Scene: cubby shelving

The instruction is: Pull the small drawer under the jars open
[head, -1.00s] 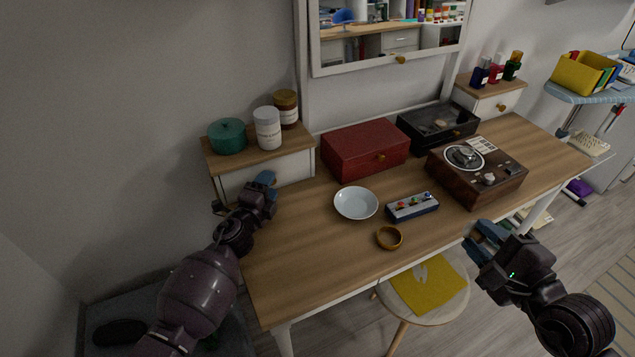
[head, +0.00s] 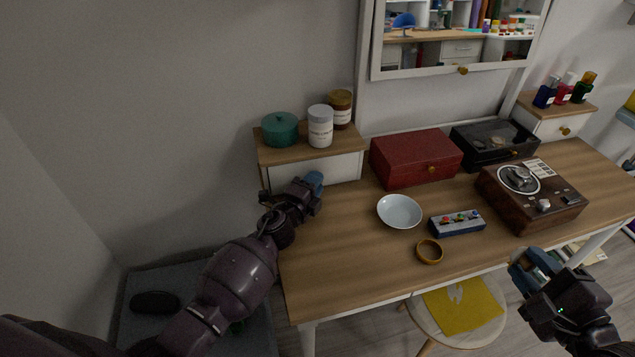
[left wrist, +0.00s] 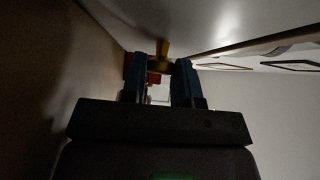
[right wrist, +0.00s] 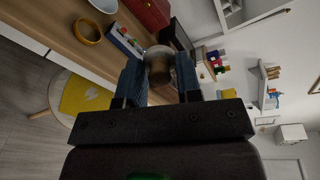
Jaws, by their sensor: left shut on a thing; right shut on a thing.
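The small drawer (head: 340,168) has a white front and sits in the wood-topped box at the table's left end. A green lidded pot (head: 280,129), a white jar (head: 320,127) and a brown jar (head: 340,108) stand on the box. My left gripper (head: 313,183) is at the drawer front and hides part of it. In the left wrist view, its fingers are shut on a brass-coloured knob (left wrist: 162,50). I cannot tell whether the drawer is out at all. My right gripper (head: 530,262) is beyond the table's front edge, shut on a small round greyish-brown thing (right wrist: 158,63).
On the table (head: 345,275) are a white bowl (head: 400,211), a wooden ring (head: 429,252), a button box (head: 457,224), a red box (head: 415,158), a black case (head: 495,141) and a record player (head: 532,195). A stool (head: 450,335) stands in front.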

